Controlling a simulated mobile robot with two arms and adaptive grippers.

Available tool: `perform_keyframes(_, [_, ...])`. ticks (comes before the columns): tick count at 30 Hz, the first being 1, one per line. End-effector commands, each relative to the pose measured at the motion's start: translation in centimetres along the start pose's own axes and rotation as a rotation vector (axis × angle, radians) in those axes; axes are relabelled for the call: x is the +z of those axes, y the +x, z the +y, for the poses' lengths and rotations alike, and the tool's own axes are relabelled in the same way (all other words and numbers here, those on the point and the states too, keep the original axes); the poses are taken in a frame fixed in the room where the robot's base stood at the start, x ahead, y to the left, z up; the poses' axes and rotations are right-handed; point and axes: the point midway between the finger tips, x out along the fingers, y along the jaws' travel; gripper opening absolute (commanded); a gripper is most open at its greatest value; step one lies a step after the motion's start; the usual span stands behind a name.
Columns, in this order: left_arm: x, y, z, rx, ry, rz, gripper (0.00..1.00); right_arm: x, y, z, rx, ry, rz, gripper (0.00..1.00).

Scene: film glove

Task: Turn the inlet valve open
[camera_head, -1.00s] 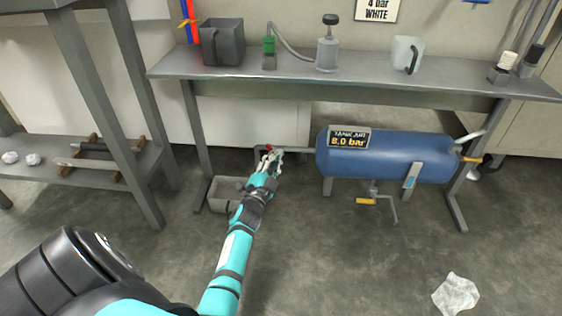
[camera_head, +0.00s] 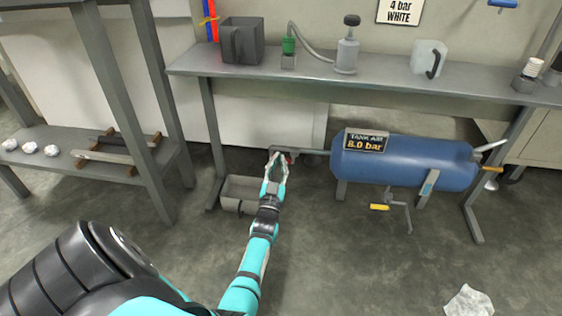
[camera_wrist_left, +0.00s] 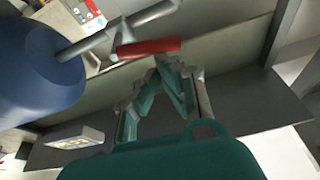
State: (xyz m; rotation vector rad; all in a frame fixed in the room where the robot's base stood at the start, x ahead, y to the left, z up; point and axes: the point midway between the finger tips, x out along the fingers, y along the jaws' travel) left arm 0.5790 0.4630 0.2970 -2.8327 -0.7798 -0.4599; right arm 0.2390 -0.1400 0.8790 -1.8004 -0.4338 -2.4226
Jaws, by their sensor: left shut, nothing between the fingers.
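The inlet valve is on the grey pipe at the left end of the blue tank (camera_head: 405,160). Its red handle (camera_head: 291,159) shows just right of my left gripper's fingertips in the head view. In the left wrist view the red handle (camera_wrist_left: 150,47) lies just beyond the fingertips, at an angle to the pipe (camera_wrist_left: 90,42). My left gripper (camera_head: 276,156) is shut and empty, its tips close to the handle. I cannot tell whether they touch it. It also shows in the left wrist view (camera_wrist_left: 168,64). My right gripper is not in view.
The grey bench (camera_head: 390,88) spans above the tank, with legs on both sides. A grey trough (camera_head: 239,205) sits on the floor below the pipe end. A yellow-handled valve (camera_head: 380,207) hangs under the tank. A side shelf (camera_head: 75,165) stands left.

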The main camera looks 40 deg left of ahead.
Motion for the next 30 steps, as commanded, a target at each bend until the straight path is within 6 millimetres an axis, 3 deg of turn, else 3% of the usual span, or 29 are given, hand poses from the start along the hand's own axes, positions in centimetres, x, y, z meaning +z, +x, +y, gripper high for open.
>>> perform_keyframes(9, [0.40, -0.14, -0.17, -0.032, -0.092, -0.001, 0.00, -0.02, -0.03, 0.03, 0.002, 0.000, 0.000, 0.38])
perform_keyframes(25, [0.42, -0.15, -0.19, -0.036, -0.103, -0.001, 0.00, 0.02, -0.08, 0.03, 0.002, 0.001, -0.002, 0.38])
perform_keyframes(30, [-0.41, 0.17, -0.21, -0.035, -0.103, 0.000, 0.00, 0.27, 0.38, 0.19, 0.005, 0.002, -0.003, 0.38])
